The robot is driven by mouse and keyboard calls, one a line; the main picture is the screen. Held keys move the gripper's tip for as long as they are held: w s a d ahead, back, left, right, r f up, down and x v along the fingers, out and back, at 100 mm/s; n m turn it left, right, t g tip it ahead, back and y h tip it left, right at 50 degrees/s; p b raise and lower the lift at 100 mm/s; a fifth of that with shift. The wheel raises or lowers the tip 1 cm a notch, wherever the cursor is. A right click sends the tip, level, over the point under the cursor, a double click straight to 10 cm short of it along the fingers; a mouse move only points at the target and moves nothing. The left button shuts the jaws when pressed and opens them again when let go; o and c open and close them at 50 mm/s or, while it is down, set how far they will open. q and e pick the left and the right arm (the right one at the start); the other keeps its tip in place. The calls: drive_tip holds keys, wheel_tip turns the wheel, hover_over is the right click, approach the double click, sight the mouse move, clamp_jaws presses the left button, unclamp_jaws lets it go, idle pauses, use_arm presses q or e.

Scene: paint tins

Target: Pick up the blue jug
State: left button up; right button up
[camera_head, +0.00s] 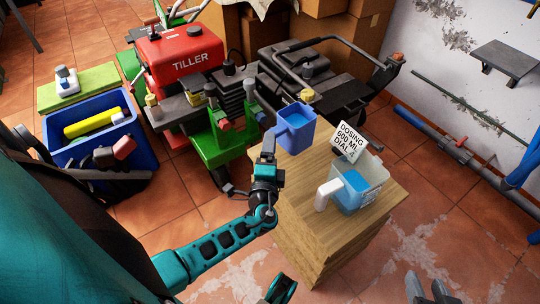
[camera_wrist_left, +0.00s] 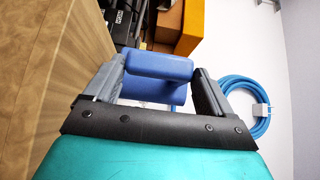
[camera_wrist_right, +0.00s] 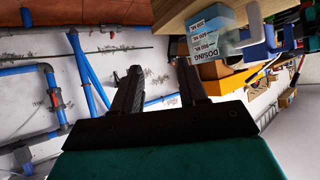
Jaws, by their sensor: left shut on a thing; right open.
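The blue jug (camera_head: 297,133) is at the far left corner of the wooden cabinet top (camera_head: 330,215). My left gripper (camera_head: 268,150) reaches it from the left and is shut on its handle. In the left wrist view the blue handle (camera_wrist_left: 160,68) sits between the two fingers. I cannot tell whether the jug's base touches the cabinet top. My right gripper (camera_head: 430,291) is open and empty at the lower right, apart from the cabinet. Its two spread fingers also show in the right wrist view (camera_wrist_right: 158,88).
A clear container (camera_head: 372,183) with blue liquid, a white handle and a dosing sign (camera_head: 350,140) stands right of the jug on the cabinet. A red tiller (camera_head: 185,60) is behind, left. A blue crate (camera_head: 90,150) stands at the left. Pipes run along the right wall.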

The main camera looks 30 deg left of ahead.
use_arm(q)
wheel_tip(320, 180, up, 16)
drive_tip(key=p, duration=0.6)
use_arm(e)
drive_tip(key=shift+h, duration=0.3)
drive_tip(key=shift+s+d+r, duration=0.15)
drive_tip(key=shift+d+r, duration=0.1)
drive_tip(key=shift+r, duration=0.4)
drive_tip(key=shift+s+d+r, duration=0.2)
drive_tip(key=shift+d+r, duration=0.05)
drive_tip(key=shift+r, duration=0.4)
drive_tip(key=shift+s+d+r, duration=0.15)
drive_tip(key=shift+d+r, duration=0.1)
drive_tip(key=shift+r, duration=0.4)
use_arm(q)
drive_tip(key=o, duration=0.5)
drive_tip(key=c, duration=0.7)
use_arm(e)
drive_tip(key=shift+w+a+r, duration=0.1)
use_arm(q)
drive_tip(key=shift+c, duration=0.2)
drive_tip(key=shift+r, duration=0.1)
